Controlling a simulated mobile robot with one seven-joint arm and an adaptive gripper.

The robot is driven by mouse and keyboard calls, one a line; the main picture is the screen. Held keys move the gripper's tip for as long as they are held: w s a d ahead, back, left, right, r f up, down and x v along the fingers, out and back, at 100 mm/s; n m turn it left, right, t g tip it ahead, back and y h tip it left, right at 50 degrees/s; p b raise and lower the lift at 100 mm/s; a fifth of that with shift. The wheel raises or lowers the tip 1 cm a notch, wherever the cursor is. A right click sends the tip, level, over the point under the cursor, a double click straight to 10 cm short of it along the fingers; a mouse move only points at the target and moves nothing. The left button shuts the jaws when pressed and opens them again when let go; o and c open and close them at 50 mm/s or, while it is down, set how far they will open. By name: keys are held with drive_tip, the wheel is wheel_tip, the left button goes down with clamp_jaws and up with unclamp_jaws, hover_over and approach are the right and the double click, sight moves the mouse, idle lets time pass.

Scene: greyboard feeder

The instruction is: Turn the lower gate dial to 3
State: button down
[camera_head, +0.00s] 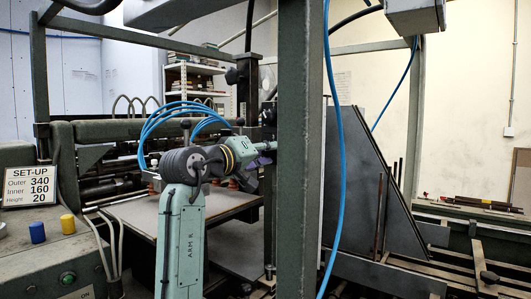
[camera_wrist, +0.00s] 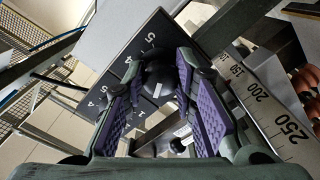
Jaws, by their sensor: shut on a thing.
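In the wrist view, a black rounded dial knob (camera_wrist: 158,78) sits between the purple-padded fingers of my gripper (camera_wrist: 168,100). My gripper is shut on this knob. A dark dial plate (camera_wrist: 128,66) with white numerals, including 5, 4 and 1, lies behind it. The fingers hide part of the plate, and I cannot tell which number the dial points to. In the head view, my gripper (camera_head: 266,146) reaches right behind a green upright post, and the dial is hidden there.
A green machine post (camera_head: 297,150) stands close to my arm in the head view. Blue hoses (camera_head: 335,130) hang beside it. A scale (camera_wrist: 268,108) marked 150, 200 and 250 runs along the right of the wrist view. A set-up sign (camera_head: 30,186) stands at left.

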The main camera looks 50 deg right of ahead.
drive_tip(key=m, duration=0.5)
drive_tip(key=shift+m, duration=0.3)
drive_tip(key=shift+f, duration=0.1)
idle(0.3)
drive_tip(key=c, duration=1.3)
unclamp_jaws()
drive_tip(key=shift+a, duration=0.1)
drive_tip(key=s+a, duration=0.1)
drive_tip(key=a, duration=1.1)
drive_tip(key=shift+d, duration=0.1)
